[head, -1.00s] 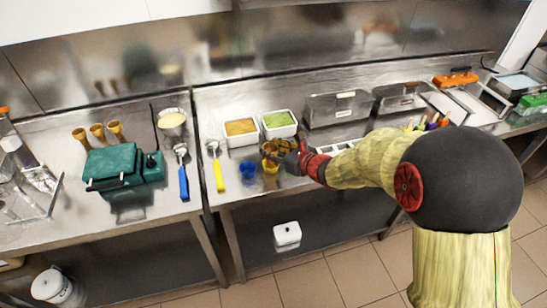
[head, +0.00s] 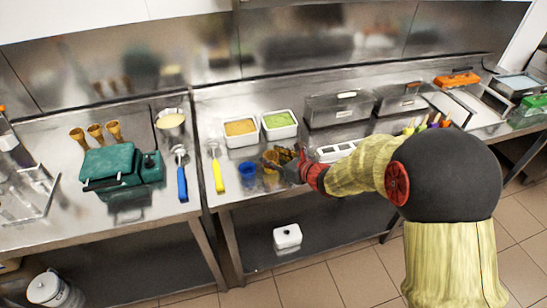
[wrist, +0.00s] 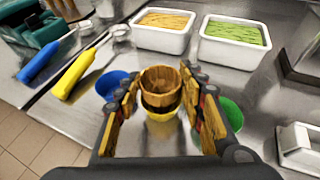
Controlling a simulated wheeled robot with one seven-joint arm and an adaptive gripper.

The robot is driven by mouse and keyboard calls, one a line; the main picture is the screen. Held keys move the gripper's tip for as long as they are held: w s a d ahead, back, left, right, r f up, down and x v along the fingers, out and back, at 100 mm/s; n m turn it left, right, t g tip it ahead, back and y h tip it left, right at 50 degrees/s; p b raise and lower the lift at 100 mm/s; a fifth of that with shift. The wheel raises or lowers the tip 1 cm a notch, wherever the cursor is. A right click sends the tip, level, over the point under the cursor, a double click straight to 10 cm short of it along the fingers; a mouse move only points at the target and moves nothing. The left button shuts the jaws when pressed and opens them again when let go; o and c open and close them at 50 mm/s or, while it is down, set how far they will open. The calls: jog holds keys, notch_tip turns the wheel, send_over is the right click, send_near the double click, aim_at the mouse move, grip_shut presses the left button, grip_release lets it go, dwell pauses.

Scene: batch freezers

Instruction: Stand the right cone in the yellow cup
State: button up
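The yellow cup (wrist: 160,116) stands on the steel counter, and its edge shows below my gripper in the head view (head: 270,170). A brown waffle cone (wrist: 160,80) is upright with its open mouth up, directly over the cup. Its lower part appears to be inside the cup, but the tip is hidden. My gripper (wrist: 161,84) has one finger on each side of the cone, and both fingers appear to touch it near the rim. In the head view my gripper (head: 283,158) is low over the counter.
A blue cup (wrist: 110,84) stands close to the left finger and a green cup (wrist: 230,113) close to the right. White tubs, one orange (head: 241,128) and one green (head: 280,120), stand behind. Several cones (head: 95,132) stand at the left. A yellow-handled scoop (head: 218,175) lies left of the cups.

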jog(key=o, duration=0.4)
jog(key=shift+r, duration=0.1)
